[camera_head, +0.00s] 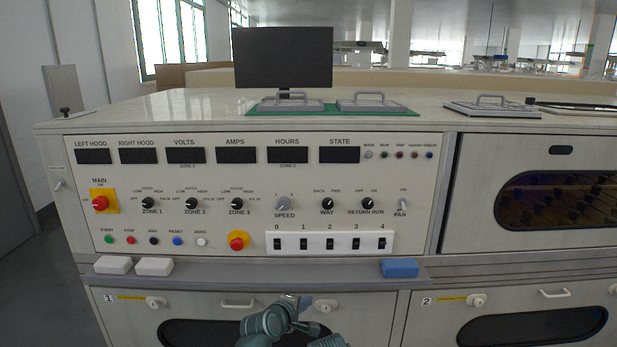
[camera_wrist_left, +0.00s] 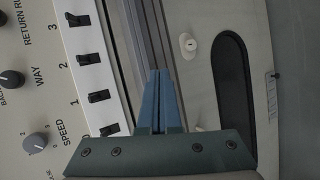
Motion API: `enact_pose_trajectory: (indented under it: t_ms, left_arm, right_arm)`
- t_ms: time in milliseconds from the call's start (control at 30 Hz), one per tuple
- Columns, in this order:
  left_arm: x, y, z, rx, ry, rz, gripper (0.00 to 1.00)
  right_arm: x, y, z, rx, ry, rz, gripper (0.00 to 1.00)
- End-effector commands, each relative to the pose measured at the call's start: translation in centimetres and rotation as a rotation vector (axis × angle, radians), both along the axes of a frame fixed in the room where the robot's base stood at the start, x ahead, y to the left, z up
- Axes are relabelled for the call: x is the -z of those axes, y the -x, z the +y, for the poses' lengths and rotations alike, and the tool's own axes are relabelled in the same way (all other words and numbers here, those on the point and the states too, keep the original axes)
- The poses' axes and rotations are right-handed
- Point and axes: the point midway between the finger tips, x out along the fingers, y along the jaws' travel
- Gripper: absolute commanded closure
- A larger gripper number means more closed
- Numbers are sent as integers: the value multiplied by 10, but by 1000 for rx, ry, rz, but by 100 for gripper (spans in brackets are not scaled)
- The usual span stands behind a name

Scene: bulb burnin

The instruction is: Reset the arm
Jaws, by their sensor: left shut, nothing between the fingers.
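My left gripper (camera_head: 299,303) is low in the head view, in front of the lower drawer front 1 (camera_head: 215,324) and below the ledge of the panel. In the left wrist view its two blue fingers (camera_wrist_left: 160,75) are shut together with nothing between them. The fingers point along the grey ledge, beside the white strip of numbered switches (camera_wrist_left: 90,75), and I see no contact. My right gripper is not in view.
The control panel (camera_head: 258,218) carries dials, displays, buttons and red knobs. Two white blocks (camera_head: 154,266) and a blue block (camera_head: 399,268) lie on the ledge (camera_head: 300,274). Handled plates on a green mat (camera_head: 257,113) and a dark monitor (camera_head: 283,57) stand on top.

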Motion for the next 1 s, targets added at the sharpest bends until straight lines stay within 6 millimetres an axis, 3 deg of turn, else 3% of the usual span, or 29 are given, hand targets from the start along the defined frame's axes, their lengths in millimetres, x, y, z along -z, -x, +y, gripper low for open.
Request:
enact_pose_trajectory:
  t_ms: [100, 300, 500, 700, 1000]
  left_arm:
    - [48, 38, 34, 220, -374, 100, 100]
    - [94, 95, 87, 544, -754, 262, 100]
    - [113, 142, 129, 793, -944, 399, 100]
    - [120, 186, 165, 1021, -1048, 529, 100]
    - [120, 206, 110, 1167, -1114, 516, 100]
  right_arm:
    - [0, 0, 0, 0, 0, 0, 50]
    - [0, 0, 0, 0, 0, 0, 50]
    - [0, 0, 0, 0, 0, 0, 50]
    - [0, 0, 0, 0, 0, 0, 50]
    - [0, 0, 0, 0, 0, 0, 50]
